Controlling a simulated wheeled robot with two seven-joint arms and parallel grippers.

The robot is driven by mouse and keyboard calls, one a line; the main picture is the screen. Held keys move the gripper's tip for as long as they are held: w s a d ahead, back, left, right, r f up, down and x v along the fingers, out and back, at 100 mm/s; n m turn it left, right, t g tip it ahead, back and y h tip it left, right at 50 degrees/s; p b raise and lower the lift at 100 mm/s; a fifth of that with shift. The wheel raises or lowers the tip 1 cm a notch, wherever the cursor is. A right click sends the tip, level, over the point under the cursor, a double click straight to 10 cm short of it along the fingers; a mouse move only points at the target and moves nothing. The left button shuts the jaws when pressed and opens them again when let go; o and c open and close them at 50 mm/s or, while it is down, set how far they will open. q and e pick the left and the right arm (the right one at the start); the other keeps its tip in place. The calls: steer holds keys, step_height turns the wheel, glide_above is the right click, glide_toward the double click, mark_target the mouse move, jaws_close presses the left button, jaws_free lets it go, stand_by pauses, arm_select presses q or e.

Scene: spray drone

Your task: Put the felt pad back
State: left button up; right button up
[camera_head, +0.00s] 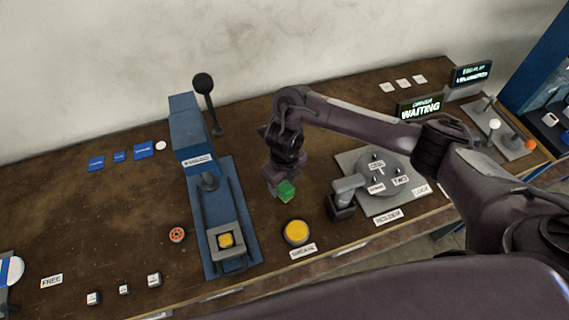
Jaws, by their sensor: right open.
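My right arm comes in from the right, and my right gripper (276,187) hangs over the bench between the blue press and the holder. It is open. A small green piece (287,191) shows right at its fingertips; I cannot tell whether it touches the fingers or lies on the bench. It may be the felt pad, but no label shows this. The grey holder plate (357,161) with a round labelled dial stands to the right. My left gripper is not in view.
The blue lever press (225,262) stands left of the gripper, with a yellow piece (226,240) on its bed. A red-orange disc (177,235) lies beside it. A lit sign (420,108) reads WAITING. Small labelled blocks line the front left. The left middle of the bench is clear.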

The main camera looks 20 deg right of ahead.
mark_target(285, 186)
step_height(285, 186, up, 8)
steer(key=p, duration=0.2)
steer(key=shift+r, duration=0.2)
stand_by(0.4)
